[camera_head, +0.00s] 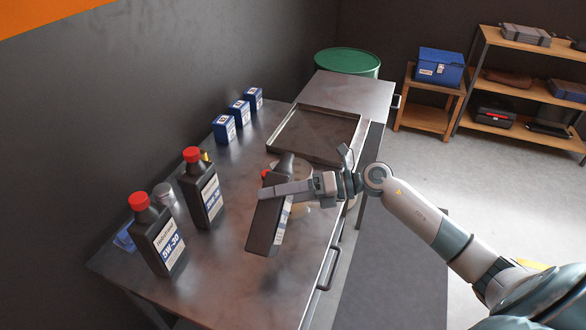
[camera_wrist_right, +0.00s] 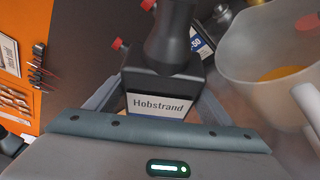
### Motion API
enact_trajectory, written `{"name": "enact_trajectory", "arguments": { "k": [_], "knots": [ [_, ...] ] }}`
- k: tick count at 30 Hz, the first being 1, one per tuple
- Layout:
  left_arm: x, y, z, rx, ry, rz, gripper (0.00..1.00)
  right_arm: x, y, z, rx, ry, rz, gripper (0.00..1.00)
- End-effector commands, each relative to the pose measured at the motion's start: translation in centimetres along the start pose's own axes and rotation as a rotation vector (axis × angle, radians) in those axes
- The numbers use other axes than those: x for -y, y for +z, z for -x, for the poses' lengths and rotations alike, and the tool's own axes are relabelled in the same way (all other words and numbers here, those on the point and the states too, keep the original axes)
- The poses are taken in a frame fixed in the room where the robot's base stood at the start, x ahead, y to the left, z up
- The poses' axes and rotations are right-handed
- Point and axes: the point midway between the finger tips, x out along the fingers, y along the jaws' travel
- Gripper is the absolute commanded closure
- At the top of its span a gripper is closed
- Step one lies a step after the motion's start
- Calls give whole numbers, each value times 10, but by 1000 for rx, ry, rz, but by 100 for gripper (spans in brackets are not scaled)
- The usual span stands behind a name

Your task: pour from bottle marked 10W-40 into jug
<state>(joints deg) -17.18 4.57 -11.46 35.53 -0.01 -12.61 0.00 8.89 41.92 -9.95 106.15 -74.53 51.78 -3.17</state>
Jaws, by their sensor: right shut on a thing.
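My right gripper (camera_head: 274,190) is shut on a black bottle (camera_head: 265,225) above the bench and holds it somewhat tilted. In the right wrist view, the held bottle (camera_wrist_right: 160,82) has a label reading "Hobstrand"; its grade cannot be read. Its black neck shows no cap. The translucent jug (camera_wrist_right: 240,62) stands close to the right of the bottle in that view, with amber liquid (camera_wrist_right: 285,72) inside. In the head view the jug is mostly hidden behind my gripper. No stream of liquid shows. My left gripper is out of view.
A red-capped bottle marked 5W-30 (camera_head: 159,238) and another red-capped bottle (camera_head: 202,190) stand on the metal bench (camera_head: 215,265) at left. Several blue boxes (camera_head: 239,111) stand behind them. A shallow tray (camera_head: 318,160) lies beyond my gripper. The front of the bench is clear.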

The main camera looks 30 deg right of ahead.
Motion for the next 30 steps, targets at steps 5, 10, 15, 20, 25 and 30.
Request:
{"name": "enact_trajectory", "arguments": {
  "k": [5, 10, 15, 20, 25, 30],
  "knots": [
    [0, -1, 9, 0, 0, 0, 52, -12, 13, 5, 1, -28, 76, 77],
    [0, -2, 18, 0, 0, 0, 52, -24, 27, 11, 1, -65, 164, 77],
    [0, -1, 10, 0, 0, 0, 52, -18, 26, 11, 0, -146, 358, 77],
    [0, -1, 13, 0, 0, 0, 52, -19, 25, 11, 1, -201, 495, 77],
    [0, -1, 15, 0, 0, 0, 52, -19, 24, 10, 2, -255, 623, 77],
    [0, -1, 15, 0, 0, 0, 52, -18, 24, 10, 2, -302, 739, 77]
  ]
}}
